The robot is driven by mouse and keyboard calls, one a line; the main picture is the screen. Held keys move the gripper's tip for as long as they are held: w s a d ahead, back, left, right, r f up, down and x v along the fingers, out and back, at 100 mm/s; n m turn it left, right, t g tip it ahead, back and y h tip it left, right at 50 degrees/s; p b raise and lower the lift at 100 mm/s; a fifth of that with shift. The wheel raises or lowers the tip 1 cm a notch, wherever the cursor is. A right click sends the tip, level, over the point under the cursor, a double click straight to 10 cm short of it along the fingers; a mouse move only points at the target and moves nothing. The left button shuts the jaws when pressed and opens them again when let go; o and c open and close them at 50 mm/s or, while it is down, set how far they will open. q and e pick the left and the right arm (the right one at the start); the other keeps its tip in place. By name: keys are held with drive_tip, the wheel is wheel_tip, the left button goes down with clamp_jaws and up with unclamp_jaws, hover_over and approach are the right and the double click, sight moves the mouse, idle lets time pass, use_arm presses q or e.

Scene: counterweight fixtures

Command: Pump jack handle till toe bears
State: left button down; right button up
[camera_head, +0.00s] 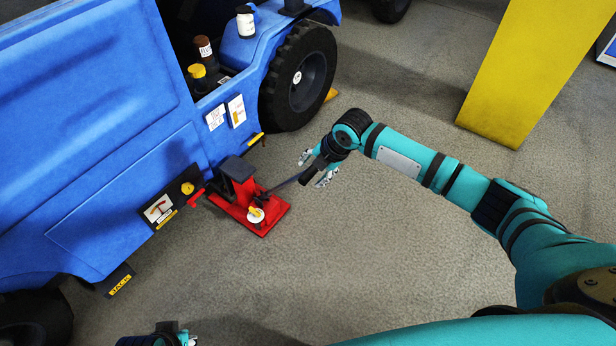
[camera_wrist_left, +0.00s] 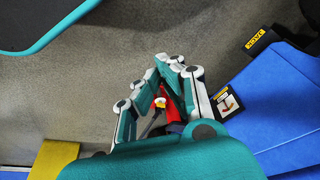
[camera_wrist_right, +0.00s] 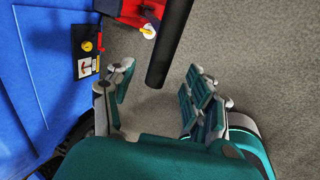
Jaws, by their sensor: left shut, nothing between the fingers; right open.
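The red floor jack (camera_head: 272,218) stands on the floor beside the blue vehicle (camera_head: 120,90). Its red toe (camera_head: 196,199) points at the vehicle's lower side; I cannot tell whether they touch. The dark jack handle (camera_head: 288,182) slants up from the jack. My right gripper (camera_head: 314,170) is open around the handle's free end; in the right wrist view the handle (camera_wrist_right: 169,45) ends between the spread fingers (camera_wrist_right: 160,82), with gaps on both sides. My left gripper (camera_wrist_left: 175,66) is shut and empty, and shows partly at the head view's bottom edge (camera_head: 178,336).
A gauge plate (camera_head: 158,208) with a yellow knob (camera_head: 187,188) is on the vehicle's side. A JACK label (camera_head: 120,281) is low on it. Bottles (camera_head: 205,52) stand in the vehicle's open bay. A yellow post (camera_head: 515,75) rises at upper right. The floor in front of the jack is clear.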

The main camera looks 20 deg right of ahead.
sight(310, 174)
drive_tip(key=b+x, duration=0.2)
drive_tip(key=x, duration=0.1)
use_arm(q)
drive_tip(key=shift+b+v, duration=0.6)
drive_tip(key=shift+v, duration=1.85)
use_arm(e)
drive_tip(key=shift+x, duration=0.95)
use_arm(q)
drive_tip(key=shift+a, duration=0.1)
use_arm(e)
drive_tip(key=shift+c, duration=0.4)
clamp_jaws()
drive_tip(key=shift+f, duration=0.1)
